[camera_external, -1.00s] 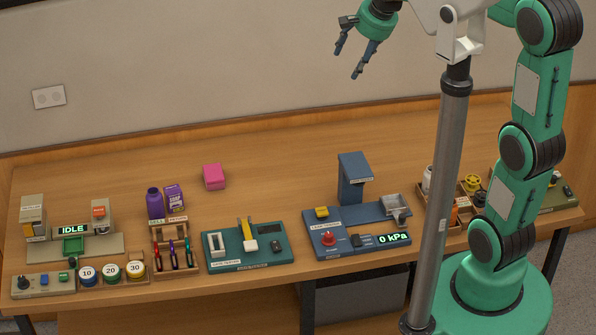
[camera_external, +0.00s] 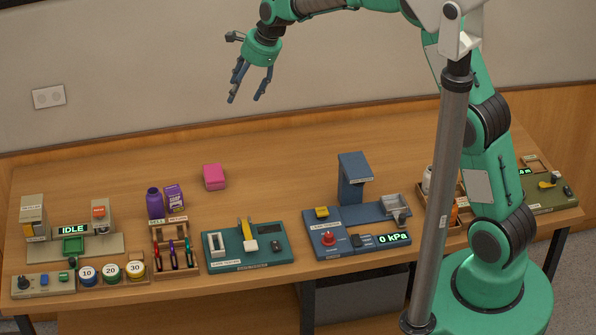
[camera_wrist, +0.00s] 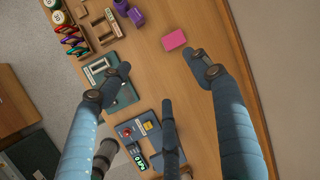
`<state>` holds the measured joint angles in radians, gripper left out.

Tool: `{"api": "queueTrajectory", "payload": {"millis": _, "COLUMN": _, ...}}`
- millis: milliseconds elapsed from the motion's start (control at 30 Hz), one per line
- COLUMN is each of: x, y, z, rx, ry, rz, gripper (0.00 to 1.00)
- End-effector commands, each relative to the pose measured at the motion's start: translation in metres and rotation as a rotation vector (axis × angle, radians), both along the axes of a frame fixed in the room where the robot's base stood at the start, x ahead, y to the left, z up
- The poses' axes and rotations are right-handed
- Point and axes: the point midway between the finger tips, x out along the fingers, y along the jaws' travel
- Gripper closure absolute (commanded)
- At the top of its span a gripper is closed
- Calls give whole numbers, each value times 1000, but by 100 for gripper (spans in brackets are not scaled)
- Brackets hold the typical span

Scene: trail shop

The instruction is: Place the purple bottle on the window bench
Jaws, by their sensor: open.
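The purple bottle (camera_external: 155,203) stands upright on the wooden bench, left of a purple soap box (camera_external: 174,197) and behind the tray marked SELL and RETURN. In the wrist view the bottle (camera_wrist: 135,17) shows near the top edge. My gripper (camera_external: 248,98) is open and empty, high above the back of the bench, to the right of the bottle and well apart from it. Its spread fingers (camera_wrist: 160,85) show in the wrist view with nothing between them. I cannot tell which surface is the window bench; no window shows.
A pink box (camera_external: 214,177) lies behind and right of the bottle. The sorting tray (camera_external: 178,268) holds several coloured tools. A teal station (camera_external: 275,257), a blue pressure station (camera_external: 375,243) and a left-hand station reading IDLE (camera_external: 110,245) line the front. The bench's back middle is clear.

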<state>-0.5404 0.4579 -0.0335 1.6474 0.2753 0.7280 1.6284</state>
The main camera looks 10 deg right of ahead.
Motion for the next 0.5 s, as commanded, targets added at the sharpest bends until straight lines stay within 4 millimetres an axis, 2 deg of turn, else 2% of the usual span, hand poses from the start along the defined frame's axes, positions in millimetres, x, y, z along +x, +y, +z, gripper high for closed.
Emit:
{"api": "queueTrajectory", "payload": {"millis": 33, "x": 2, "y": 17, "z": -13, "rx": 6, "ry": 19, "rz": -19, "gripper": 37}}
{"api": "queueTrajectory", "payload": {"millis": 267, "x": 8, "y": 86, "z": -68, "rx": 47, "ry": 104, "rz": -140, "gripper": 37}}
{"api": "queueTrajectory", "payload": {"millis": 500, "x": 4, "y": 156, "z": -131, "rx": 80, "ry": 194, "rz": -268, "gripper": 37}}
